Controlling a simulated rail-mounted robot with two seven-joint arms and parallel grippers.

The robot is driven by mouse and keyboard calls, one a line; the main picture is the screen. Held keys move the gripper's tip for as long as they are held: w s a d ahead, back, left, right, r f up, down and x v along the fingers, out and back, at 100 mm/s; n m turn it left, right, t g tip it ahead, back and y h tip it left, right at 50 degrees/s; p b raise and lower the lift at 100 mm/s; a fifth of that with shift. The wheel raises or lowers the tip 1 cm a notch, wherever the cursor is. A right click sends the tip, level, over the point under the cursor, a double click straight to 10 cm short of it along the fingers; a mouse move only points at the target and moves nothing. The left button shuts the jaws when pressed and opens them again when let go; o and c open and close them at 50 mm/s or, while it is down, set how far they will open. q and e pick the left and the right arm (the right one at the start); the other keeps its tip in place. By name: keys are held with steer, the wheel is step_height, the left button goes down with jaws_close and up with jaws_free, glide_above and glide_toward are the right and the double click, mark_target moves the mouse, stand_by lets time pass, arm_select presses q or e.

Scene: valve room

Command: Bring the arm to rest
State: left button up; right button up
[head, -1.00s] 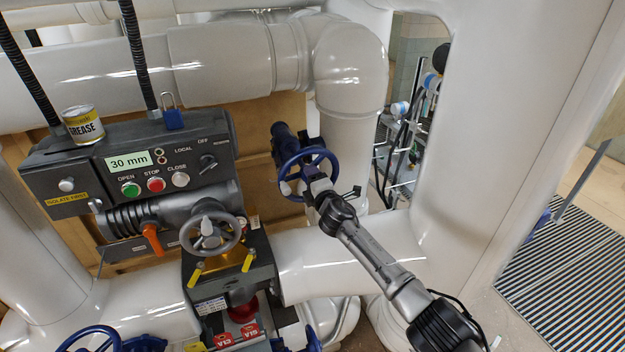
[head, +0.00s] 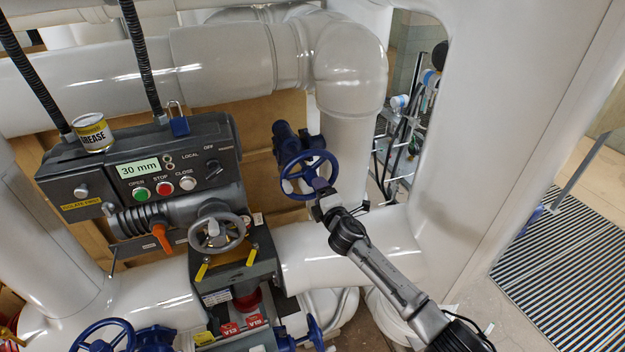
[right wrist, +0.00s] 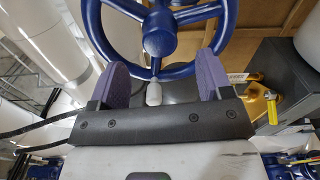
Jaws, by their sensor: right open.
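My right arm comes in from the lower right in the head view. Its gripper (head: 322,186) is just below and beside a blue handwheel (head: 292,162) on the pipe. In the right wrist view the two purple finger pads of the gripper (right wrist: 160,82) stand apart, with nothing between them. The blue wheel (right wrist: 160,20) fills the top of that view, just beyond the fingers; I cannot tell whether they touch it. A pale knob (right wrist: 154,93) shows between the fingers, beyond them. My left gripper is not in view.
A dark control box with a 30 mm display (head: 138,168) stands left, with a grease can (head: 93,132) and blue padlock (head: 178,124) on top. A grey handwheel (head: 217,232) sits below it. A floor grating (head: 560,265) lies beyond.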

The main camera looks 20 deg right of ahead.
steer(key=m, duration=0.5)
steer(key=shift+w+b, duration=0.1)
steer(key=shift+b, duration=0.25)
steer(key=w+b, duration=0.2)
steer(key=w, duration=0.1)
steer(key=w+b, duration=0.3)
steer(key=shift+a+f+b, duration=0.15)
steer(key=shift+a+b, duration=0.05)
steer(key=shift+b, duration=0.1)
steer(key=shift+f, duration=0.1)
steer(key=shift+s, duration=0.1)
steer(key=shift+d, duration=0.1)
